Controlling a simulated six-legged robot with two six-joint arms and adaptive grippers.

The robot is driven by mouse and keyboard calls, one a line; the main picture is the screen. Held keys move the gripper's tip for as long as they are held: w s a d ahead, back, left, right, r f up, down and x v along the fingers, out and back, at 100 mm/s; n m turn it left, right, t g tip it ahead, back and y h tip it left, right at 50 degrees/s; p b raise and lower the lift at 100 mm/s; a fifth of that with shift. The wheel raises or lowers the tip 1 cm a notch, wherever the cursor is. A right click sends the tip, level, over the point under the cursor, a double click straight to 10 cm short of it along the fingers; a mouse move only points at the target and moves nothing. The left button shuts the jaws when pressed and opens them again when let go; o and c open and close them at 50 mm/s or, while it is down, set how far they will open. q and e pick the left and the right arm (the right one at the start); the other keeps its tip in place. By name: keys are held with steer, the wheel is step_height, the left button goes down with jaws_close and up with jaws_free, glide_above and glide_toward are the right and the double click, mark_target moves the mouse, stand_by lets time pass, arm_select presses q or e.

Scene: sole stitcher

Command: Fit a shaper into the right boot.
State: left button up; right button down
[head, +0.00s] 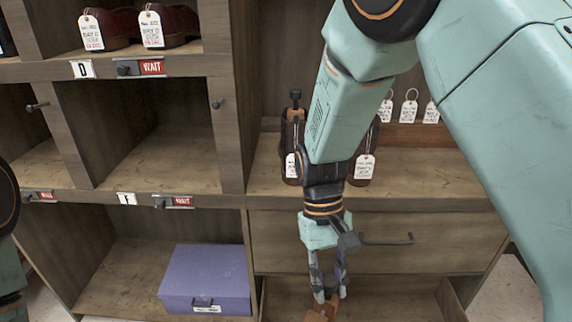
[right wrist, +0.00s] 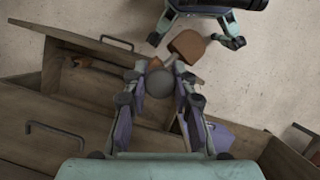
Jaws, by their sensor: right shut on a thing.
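My right gripper (head: 328,292) is low in front of the shelving, over an open drawer (head: 395,307). It is shut on a shaper with a brown wooden part (head: 322,311), cut off by the bottom edge. In the right wrist view its grey round knob (right wrist: 160,83) sits between the fingers (right wrist: 162,76), with a brown piece (right wrist: 187,43) beyond. A brown pair of boots stands on the shelf above, partly behind my arm: the left boot (head: 286,135) has a dark knob above its top, the right boot (head: 372,138) is mostly hidden.
A closed drawer with a dark handle (head: 388,241) lies below the boot shelf. A purple box (head: 205,280) stands in the lower left compartment. Tagged shoes (head: 178,20) are at the upper left. Another brown item (right wrist: 82,62) lies in the open drawer. The middle left compartment (head: 150,165) is empty.

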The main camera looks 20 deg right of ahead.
steer(key=w+d+f+n+t+h+b, duration=0.1)
steer(key=w+d+f+n+b, duration=0.15)
steer(key=d+f+n, duration=0.5)
steer(key=w+d+f+n+t+h+b, duration=0.15)
steer(key=w+d+f+n, duration=0.3)
steer(key=f, duration=0.55)
steer(key=w+d+f+n+t+h+b, duration=0.1)
steer(key=w+d+f+n+t+h, duration=0.15)
steer(key=d+f+n, duration=0.4)
steer(key=d+f+n+t+b, duration=0.1)
steer(key=f+n, duration=0.1)
steer(key=f, duration=0.4)
steer(key=s+d+f+n+y, duration=0.1)
steer(key=d+f+n, duration=0.1)
steer(key=f, duration=0.4)
steer(key=shift+s+f+n+t+b, duration=0.3)
steer(key=shift+n+t+b, duration=0.1)
steer(key=shift+n, duration=0.15)
